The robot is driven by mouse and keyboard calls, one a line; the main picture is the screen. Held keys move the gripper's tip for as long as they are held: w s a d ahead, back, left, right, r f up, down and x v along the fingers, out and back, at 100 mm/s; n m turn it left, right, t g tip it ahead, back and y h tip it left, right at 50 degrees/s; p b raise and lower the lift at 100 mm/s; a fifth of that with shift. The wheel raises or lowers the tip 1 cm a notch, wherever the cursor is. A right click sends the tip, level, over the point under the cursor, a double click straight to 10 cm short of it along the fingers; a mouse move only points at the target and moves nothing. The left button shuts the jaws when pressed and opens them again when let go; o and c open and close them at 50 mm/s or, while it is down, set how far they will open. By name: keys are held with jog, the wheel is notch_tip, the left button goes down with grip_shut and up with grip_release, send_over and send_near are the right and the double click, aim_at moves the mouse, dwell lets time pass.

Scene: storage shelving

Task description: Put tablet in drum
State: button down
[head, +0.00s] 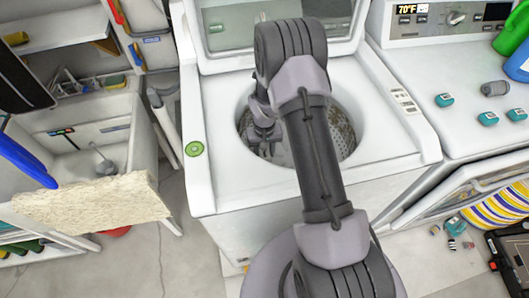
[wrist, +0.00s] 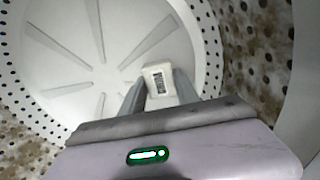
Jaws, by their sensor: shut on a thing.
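The washer's drum (head: 341,132) is an open round metal tub in the middle of the head view. My arm reaches over it and my gripper (head: 263,140) is down inside its opening, at the left side. In the wrist view my gripper (wrist: 158,92) is shut on a small white tablet (wrist: 158,79) with a dark printed mark. The tablet is between the fingertips, above the pale ribbed bottom of the drum (wrist: 55,52). I cannot tell whether it touches the bottom. The tablet cannot be made out in the head view.
The washer's lid (head: 228,38) stands open behind the drum. A round green thing (head: 194,149) lies on the washer's left rim. Several teal-and-grey pieces, such as this one (head: 444,100), lie on the machine at the right. A sink (head: 90,140) is at the left.

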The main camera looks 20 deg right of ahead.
jog(key=shift+f+b, duration=0.5)
jog(key=shift+f, duration=0.15)
jog(key=c, duration=0.9)
grip_release()
jog(key=shift+r, duration=0.15)
